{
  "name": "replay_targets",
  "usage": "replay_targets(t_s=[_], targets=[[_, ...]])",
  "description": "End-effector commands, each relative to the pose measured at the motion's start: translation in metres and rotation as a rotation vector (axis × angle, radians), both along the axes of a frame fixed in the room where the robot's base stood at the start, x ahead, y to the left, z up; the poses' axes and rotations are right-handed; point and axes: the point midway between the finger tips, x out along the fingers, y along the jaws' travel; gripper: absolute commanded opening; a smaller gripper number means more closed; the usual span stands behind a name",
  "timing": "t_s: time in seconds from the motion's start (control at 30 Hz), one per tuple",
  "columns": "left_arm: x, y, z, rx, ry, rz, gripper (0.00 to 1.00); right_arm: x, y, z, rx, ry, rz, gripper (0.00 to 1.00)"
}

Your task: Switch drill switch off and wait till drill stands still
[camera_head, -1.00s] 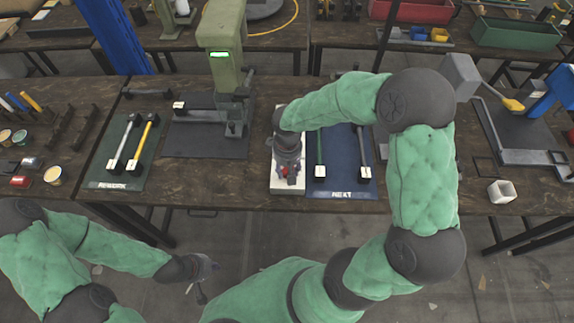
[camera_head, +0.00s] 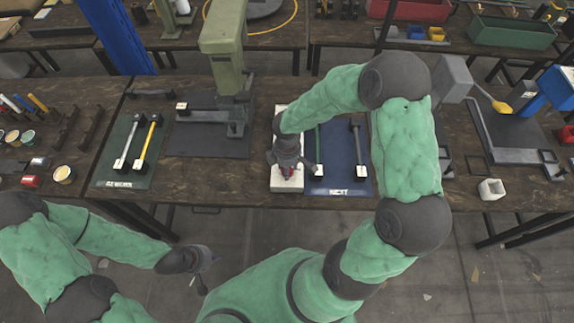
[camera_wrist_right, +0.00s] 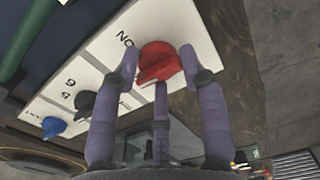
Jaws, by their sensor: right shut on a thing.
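The green drill press (camera_head: 222,45) stands at the back of the bench, left of the white control panel (camera_head: 287,186). No lit indicator shows on its head. The panel's red knob (camera_wrist_right: 157,62) shows in the right wrist view beside black lettering. My right gripper (camera_wrist_right: 159,72) is shut on the red knob, its fingers around it; in the head view the right gripper (camera_head: 287,162) is over the panel's front part. My left gripper (camera_head: 207,270) hangs in front of the bench, away from everything; its opening is too small to tell.
Black and blue knobs, the blue one (camera_wrist_right: 54,127) farthest, sit along the panel. A blue mat (camera_head: 338,180) marked NEXT lies right of it. A green mat (camera_head: 117,170) with two handled parts lies left. A white square piece (camera_head: 491,189) stands at right.

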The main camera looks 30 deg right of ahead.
Motion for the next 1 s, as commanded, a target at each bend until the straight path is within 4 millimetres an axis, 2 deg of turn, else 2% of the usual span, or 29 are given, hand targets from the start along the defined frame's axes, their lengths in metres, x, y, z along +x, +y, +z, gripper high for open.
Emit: replay_targets(t_s=[0.67, 0.7, 0.8, 1.0], targets=[[0.0, 0.0, 0.0044, 0.0, 0.0, 0.0, 0.0, 0.0045, -0.0025, 0.0022, -0.003, -0.011, 0.066, 0.1], [0.0, 0.0, 0.0044, 0.0, 0.0, 0.0, 0.0, 0.0046, -0.0024, 0.0023, -0.003, -0.011, 0.066, 0.46], [0.0, 0.0, 0.0044, 0.0, 0.0, 0.0, 0.0, 0.0042, -0.0022, 0.0022, -0.002, -0.01, 0.065, 0.71], [0.0001, 0.0, 0.0045, 0.0, 0.0, 0.0, 0.0, 0.0024, -0.0011, 0.0012, -0.001, -0.007, 0.066, 0.71]])
